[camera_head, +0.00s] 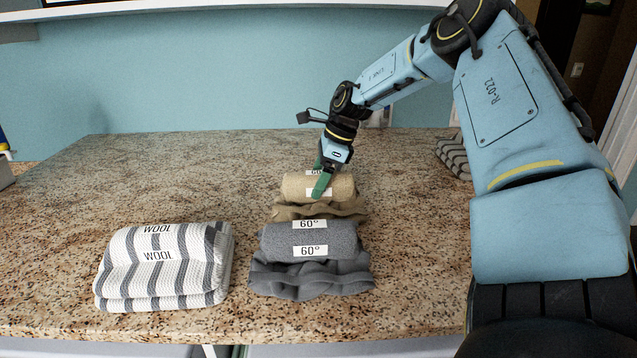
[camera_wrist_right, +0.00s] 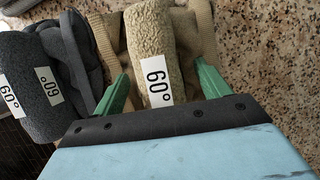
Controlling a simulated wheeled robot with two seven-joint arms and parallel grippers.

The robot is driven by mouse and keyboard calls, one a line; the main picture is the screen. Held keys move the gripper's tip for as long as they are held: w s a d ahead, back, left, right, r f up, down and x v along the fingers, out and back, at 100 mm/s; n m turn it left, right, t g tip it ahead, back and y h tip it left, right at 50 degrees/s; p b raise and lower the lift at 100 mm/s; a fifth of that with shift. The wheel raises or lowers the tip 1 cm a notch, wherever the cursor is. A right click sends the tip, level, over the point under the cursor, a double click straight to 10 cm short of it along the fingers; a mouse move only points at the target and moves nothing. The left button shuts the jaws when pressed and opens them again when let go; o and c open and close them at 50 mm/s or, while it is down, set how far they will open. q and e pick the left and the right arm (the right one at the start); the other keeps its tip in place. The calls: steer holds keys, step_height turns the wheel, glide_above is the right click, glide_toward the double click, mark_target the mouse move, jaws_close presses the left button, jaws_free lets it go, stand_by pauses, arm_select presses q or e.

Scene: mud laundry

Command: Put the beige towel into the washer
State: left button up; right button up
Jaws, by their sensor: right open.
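The beige towel (camera_head: 342,187) lies rolled on a folded beige cloth on the granite counter, behind the grey towel, with a white "60°" label. My right gripper (camera_head: 321,188) is over it, its green fingers pointing down. In the right wrist view the beige towel (camera_wrist_right: 152,45) lies between the two open green fingers (camera_wrist_right: 160,88), one on each side of the roll. I cannot tell whether the fingers touch it. The towel's far side is partly hidden by the gripper. The washer is not recognisable in these views. My left gripper is not in view.
A grey "60°" towel (camera_head: 310,240) lies just in front of the beige one. A striped "WOOL" towel stack (camera_head: 165,266) lies at front left. The counter's left and back (camera_head: 130,175) are mostly clear.

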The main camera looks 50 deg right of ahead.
steer(key=shift+f+b, duration=0.25)
steer(key=shift+b, duration=0.15)
steer(key=shift+c, duration=0.3)
jaws_close()
stand_by(0.6)
